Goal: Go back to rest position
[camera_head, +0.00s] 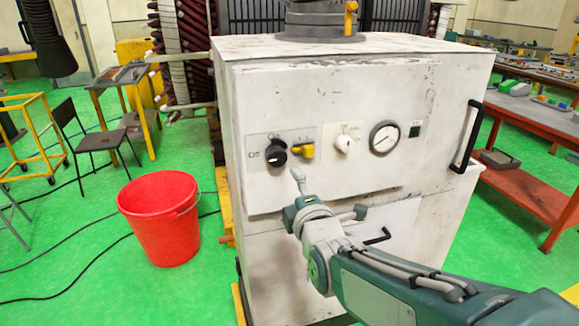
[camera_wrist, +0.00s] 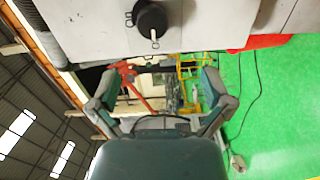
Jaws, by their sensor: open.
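My gripper (camera_head: 329,196) is in front of the white cabinet (camera_head: 420,100), just below its control panel. Its two fingers are spread apart with nothing between them, as the wrist view also shows (camera_wrist: 160,78). The panel has a black knob (camera_head: 276,153), a yellow switch (camera_head: 303,151), a white knob (camera_head: 344,144) and a round gauge (camera_head: 384,138). In the wrist view a black knob (camera_wrist: 152,20) with a white mark is beyond the fingertips, near the top edge. The gripper appears clear of the knobs. My arm reaches in from the lower right.
A red bucket (camera_head: 163,222) stands on the green floor left of the cabinet. A black handle (camera_head: 467,137) sticks out at the cabinet's right. A red workbench (camera_head: 530,117) is at right; a chair (camera_head: 100,141) and yellow trolley (camera_head: 32,135) are at left. Cables cross the floor.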

